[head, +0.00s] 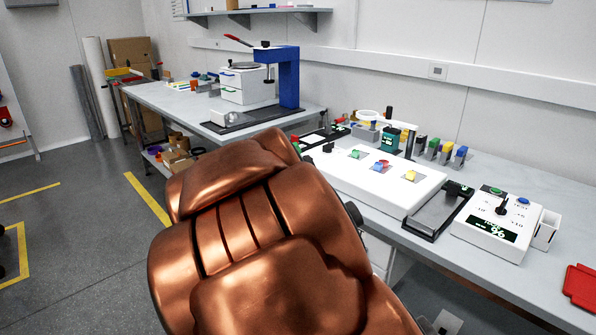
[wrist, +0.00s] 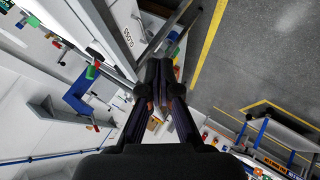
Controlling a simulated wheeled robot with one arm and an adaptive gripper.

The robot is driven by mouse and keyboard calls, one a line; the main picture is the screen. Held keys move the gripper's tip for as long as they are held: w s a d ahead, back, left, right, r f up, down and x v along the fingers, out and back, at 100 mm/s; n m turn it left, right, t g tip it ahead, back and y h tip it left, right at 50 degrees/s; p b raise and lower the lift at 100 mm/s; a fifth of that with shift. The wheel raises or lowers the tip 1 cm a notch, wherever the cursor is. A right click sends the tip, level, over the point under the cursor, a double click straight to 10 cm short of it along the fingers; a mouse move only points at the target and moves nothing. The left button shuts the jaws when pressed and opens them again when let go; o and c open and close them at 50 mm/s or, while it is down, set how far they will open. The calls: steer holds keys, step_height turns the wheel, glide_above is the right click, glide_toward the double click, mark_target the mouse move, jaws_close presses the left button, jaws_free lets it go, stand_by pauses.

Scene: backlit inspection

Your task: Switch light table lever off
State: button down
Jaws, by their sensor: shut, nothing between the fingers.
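The white light table (head: 345,185) stands on the grey bench in the head view, with a few small coloured parts on its top. A small black piece (head: 328,148) shows at its far left end; I cannot tell whether it is the lever. A white control box (head: 495,228) to the right has a black stick (head: 503,206) and a lit display. My gripper (wrist: 160,72) shows in the wrist view, its dark fingers shut and empty, seemingly out over the bench's front side. In the head view my copper arm hides the gripper and part of the bench front.
A black stand (head: 437,212) sits between light table and control box. A red tray (head: 581,287) lies at the right. Several coloured blocks stand behind. A blue press (head: 288,75) stands on the far bench. The floor at left (head: 75,205) is clear, with yellow lines.

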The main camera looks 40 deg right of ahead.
steer(key=w+d+f+n+t+h+b, duration=0.1)
steer(key=w+d+n+t+h+b, duration=0.1)
steer(key=w+d+n+t+b, duration=0.3)
steer(key=w+d+f+n+t+h+b, duration=0.2)
steer(key=w+d+n+t+b, duration=0.3)
steer(key=d+n+b, duration=0.5)
steer(key=d+n+t, duration=0.1)
steer(key=d+t, duration=0.1)
steer(key=d, duration=0.4)
steer(key=shift+w+f+b, duration=0.25)
steer(key=shift+f+b, duration=0.05)
steer(key=shift+b, duration=0.1)
steer(key=shift+d, duration=0.1)
